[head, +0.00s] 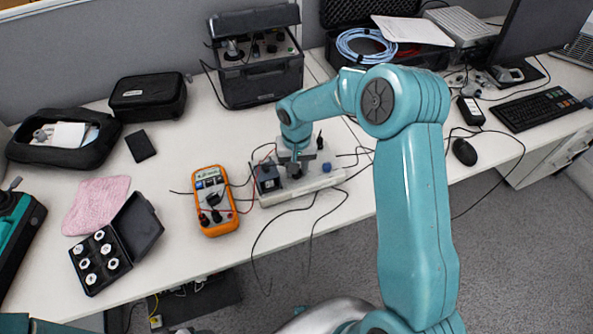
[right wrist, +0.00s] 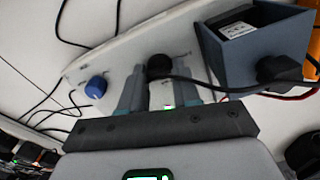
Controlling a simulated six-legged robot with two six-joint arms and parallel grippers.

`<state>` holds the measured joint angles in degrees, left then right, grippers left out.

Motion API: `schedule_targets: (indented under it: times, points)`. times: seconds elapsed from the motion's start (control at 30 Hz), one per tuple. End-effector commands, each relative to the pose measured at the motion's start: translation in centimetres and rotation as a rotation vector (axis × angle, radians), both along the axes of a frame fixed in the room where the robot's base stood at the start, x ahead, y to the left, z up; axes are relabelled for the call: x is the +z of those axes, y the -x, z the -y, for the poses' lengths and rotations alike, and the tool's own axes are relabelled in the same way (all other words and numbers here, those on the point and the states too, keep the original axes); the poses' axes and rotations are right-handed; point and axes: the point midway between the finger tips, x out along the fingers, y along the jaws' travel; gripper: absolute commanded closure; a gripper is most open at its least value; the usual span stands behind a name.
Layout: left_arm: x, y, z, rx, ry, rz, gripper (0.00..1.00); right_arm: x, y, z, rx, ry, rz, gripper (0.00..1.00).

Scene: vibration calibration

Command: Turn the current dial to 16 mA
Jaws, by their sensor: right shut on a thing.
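A white instrument box (head: 330,180) lies on the table, with a blue knob (head: 327,167) near its right end. My right gripper (head: 296,168) reaches down over the middle of this box. In the right wrist view its two fingers (right wrist: 149,92) are closed around a black knob-like part (right wrist: 158,66); the contact is partly hidden. The blue knob (right wrist: 96,86) stands apart, to the left of the fingers. I cannot read any dial marking. An orange meter (head: 215,201) lies left of the box. My left gripper is not in view.
A grey-blue open box (head: 268,179) stands on the instrument's left end and also shows beside my fingers (right wrist: 245,55). Black and red leads run around the instrument. A black case of round parts (head: 100,262) lies at front left. Bare table separates it from the meter.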

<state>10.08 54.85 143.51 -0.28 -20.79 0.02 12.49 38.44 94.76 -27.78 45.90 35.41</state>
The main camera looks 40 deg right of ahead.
Motion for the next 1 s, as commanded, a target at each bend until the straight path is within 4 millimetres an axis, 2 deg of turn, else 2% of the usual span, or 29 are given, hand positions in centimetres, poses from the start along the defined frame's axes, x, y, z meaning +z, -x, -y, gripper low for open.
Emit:
schedule_targets:
  times: [0.03, 0.3, 1.0]
  points:
    - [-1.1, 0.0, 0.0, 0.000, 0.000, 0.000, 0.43, -0.4, -0.2, 0.0, -0.040, 0.001, 0.008, 0.99]
    - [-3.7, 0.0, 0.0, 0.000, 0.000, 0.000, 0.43, -0.3, -0.2, 0.0, -0.299, 0.001, 0.009, 0.99]
    - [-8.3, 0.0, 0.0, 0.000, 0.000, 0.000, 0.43, -0.1, -0.2, 0.0, -0.963, 0.000, 0.006, 0.99]
